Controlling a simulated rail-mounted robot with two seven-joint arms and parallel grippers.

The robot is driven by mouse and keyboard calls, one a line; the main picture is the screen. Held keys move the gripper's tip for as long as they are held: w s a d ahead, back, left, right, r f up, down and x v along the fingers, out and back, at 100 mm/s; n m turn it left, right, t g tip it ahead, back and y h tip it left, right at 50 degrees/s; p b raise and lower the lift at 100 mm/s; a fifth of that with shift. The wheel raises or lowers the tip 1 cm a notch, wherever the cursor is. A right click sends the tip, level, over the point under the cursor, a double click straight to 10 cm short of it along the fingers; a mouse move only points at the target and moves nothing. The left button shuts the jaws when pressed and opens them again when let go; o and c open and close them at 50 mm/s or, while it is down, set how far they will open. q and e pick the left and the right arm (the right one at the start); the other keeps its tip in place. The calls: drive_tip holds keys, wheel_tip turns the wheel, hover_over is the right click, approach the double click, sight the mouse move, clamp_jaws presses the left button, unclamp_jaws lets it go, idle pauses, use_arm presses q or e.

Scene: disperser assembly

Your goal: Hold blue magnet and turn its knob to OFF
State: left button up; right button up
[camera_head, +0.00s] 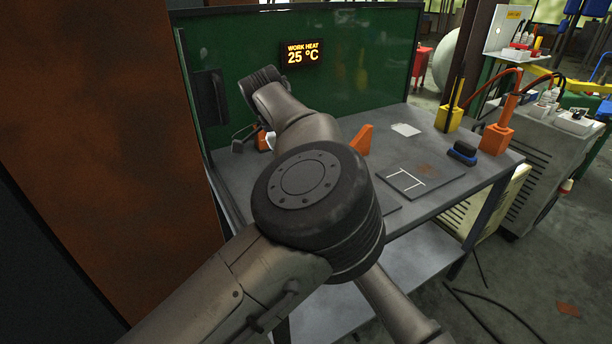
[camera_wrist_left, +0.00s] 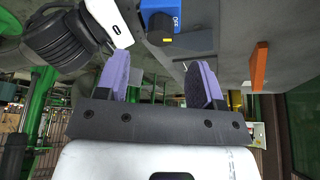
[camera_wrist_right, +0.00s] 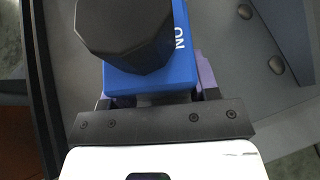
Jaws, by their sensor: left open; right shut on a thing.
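The blue magnet (camera_wrist_right: 181,60) fills the upper middle of the right wrist view, with its black knob (camera_wrist_right: 124,28) towards the camera and an ON label beside the knob. My right gripper (camera_wrist_right: 155,97) is shut on the magnet, its purple fingers partly hidden behind it. In the left wrist view the magnet (camera_wrist_left: 178,12) is at the top, with an OFF label and the dark knob (camera_wrist_left: 158,27) on its near side. My left gripper (camera_wrist_left: 160,80) is open and empty, its purple fingers pointing towards the knob and apart from it. In the head view my arm hides the magnet.
The grey table (camera_head: 440,198) carries an orange wedge (camera_head: 361,139), a marked plate (camera_head: 425,182), a blue-and-black block (camera_head: 462,152) and orange and yellow holders at the right. A green panel (camera_head: 230,50) with a 25 °C display (camera_head: 302,53) stands behind. A rusty wall (camera_head: 95,120) is at the left.

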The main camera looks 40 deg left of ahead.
use_arm(q)
drive_tip(key=shift+v, duration=2.65)
use_arm(e)
drive_tip(key=shift+w+d, duration=0.1)
use_arm(q)
drive_tip(key=shift+s, duration=0.1)
use_arm(e)
drive_tip(key=o, duration=1.2)
drive_tip(key=shift+w, duration=0.1)
drive_tip(key=shift+o, duration=0.6)
